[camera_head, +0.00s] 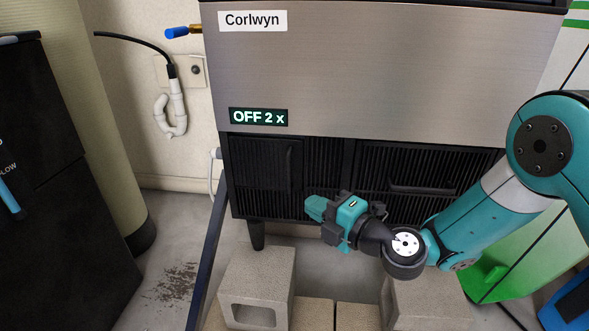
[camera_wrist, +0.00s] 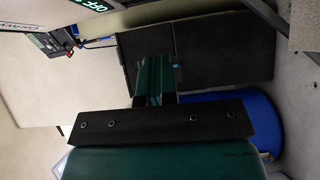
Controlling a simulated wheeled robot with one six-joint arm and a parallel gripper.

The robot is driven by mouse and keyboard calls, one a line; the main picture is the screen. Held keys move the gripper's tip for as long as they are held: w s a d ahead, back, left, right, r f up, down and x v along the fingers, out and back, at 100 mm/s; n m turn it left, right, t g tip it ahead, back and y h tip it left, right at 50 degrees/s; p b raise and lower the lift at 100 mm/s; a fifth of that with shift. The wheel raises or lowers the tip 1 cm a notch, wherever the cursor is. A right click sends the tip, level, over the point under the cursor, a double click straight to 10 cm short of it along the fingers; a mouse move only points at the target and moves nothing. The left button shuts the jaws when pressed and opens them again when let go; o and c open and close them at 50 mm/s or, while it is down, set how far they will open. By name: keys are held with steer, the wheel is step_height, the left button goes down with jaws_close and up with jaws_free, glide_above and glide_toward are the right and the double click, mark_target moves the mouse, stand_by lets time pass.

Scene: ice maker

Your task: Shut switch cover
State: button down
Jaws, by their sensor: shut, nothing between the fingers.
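The ice maker (camera_head: 400,70) has a steel front with a display reading "OFF 2 x" (camera_head: 258,117). Below it, a black slatted panel with an upright handle (camera_head: 265,165) looks flush with the front. I cannot tell for certain whether it is the switch cover, and no switch shows in the head view. My gripper (camera_head: 314,208) is shut and empty, in front of the lower edge of the black grille, right of and below that panel. In the wrist view my gripper (camera_wrist: 153,75) shows shut fingers, with no panel between them.
A second black panel with a level handle (camera_head: 425,188) is at right. Concrete blocks (camera_head: 258,275) stand under the machine. A dark cabinet (camera_head: 60,190) is at left, with floor between. The wrist view shows a blue round container (camera_wrist: 235,115) and a small black-and-red object (camera_wrist: 55,42).

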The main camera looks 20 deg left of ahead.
mark_target(295, 184)
steer(key=shift+w+a+f+p, duration=0.1)
steer(key=shift+w+a+p, duration=1.3)
steer(key=shift+a, duration=0.3)
steer(key=shift+w+a+p, duration=1.15)
steer(key=shift+w+a, duration=0.3)
steer(key=shift+a, duration=0.2)
